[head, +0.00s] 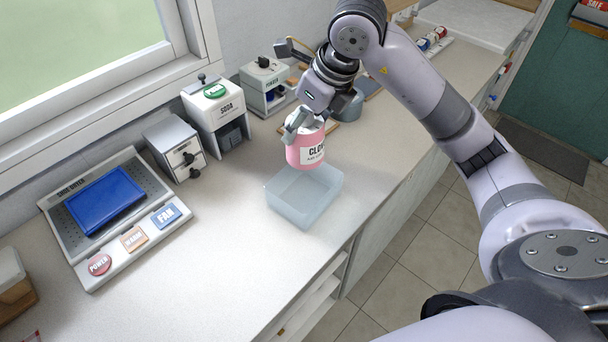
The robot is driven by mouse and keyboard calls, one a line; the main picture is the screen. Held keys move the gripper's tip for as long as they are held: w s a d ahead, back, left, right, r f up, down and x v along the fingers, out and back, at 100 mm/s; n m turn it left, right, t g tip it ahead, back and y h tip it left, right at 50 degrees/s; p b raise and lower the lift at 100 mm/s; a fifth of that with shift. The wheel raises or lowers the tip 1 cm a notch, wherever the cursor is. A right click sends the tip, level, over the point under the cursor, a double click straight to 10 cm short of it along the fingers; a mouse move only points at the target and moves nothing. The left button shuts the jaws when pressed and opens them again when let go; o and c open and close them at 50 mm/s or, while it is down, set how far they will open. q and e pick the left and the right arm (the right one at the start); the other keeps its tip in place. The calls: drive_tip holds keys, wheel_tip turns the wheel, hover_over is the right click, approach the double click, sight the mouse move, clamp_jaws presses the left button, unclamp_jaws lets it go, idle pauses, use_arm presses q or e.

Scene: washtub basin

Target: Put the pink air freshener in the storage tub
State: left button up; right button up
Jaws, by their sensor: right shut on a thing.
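The pink air freshener (304,150) is a pink cylinder with a white label, in the middle of the head view. My right gripper (302,122) is shut on its upper part from above. The storage tub (300,206) is a translucent pale blue open box on the counter. The air freshener overlaps the tub's far edge in the picture and appears held above it; its exact height over the tub cannot be told. The tub looks empty in the part that shows. My left gripper is not in view.
A soda dispenser (218,115), a small grey machine (175,147) and another dispenser (266,84) stand along the wall. The counter (225,262) is clear in front of the tub.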

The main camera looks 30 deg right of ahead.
wheel_tip(320, 180, down, 14)
drive_tip(key=shift+f+p, duration=0.1)
drive_tip(key=shift+p, duration=1.05)
drive_tip(key=shift+f, duration=0.1)
drive_tip(key=o, duration=1.3)
drive_tip(key=shift+f, duration=0.1)
drive_tip(key=shift+o, duration=0.2)
